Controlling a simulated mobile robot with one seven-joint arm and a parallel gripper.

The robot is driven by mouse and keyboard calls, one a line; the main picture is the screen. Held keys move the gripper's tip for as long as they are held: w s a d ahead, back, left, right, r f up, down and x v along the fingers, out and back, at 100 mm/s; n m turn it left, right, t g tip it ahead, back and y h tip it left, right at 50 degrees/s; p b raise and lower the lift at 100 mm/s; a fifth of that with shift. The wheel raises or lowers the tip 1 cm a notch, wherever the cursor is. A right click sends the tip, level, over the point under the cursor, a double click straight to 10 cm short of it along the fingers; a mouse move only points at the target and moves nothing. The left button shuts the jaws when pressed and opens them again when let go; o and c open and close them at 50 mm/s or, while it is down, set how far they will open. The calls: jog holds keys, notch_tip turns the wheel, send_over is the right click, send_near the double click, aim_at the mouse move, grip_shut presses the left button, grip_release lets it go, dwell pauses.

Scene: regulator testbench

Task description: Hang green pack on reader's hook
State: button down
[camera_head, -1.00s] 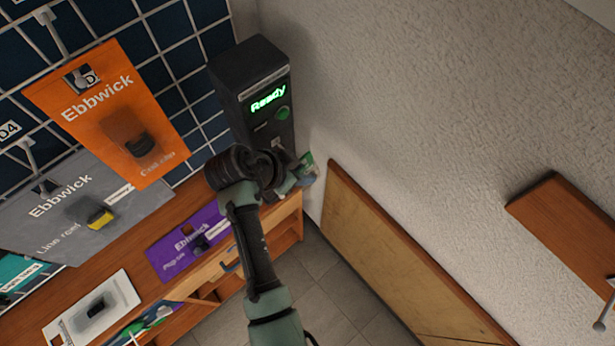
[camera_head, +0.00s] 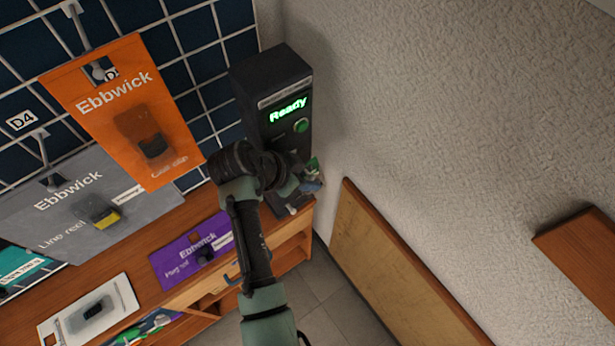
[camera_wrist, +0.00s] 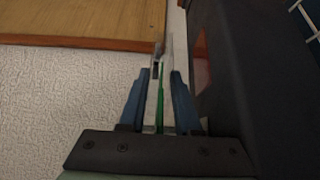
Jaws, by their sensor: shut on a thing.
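The reader (camera_head: 255,82) is a black box on the wall at the end of the pegboard, with a lit green "Ready" display and a round green button. My gripper (camera_wrist: 160,78) is shut on the green pack (camera_wrist: 160,105), which shows edge-on as a thin green and pale sheet between the fingers. In the head view a small green part of the pack (camera_head: 314,166) shows beside the reader's lower right; my wrist hides most of it. In the wrist view the reader's dark side (camera_wrist: 235,75) stands close at the right. I cannot make out the reader's hook.
An orange pack (camera_head: 85,88) and a grey pack (camera_head: 45,215) hang on the pegboard at the left. A purple pack (camera_head: 180,262) and a white card (camera_head: 120,292) lie on the wooden bench (camera_head: 100,268). A wooden-framed board (camera_head: 390,265) is on the right wall.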

jog(key=c, duration=0.5)
grip_release()
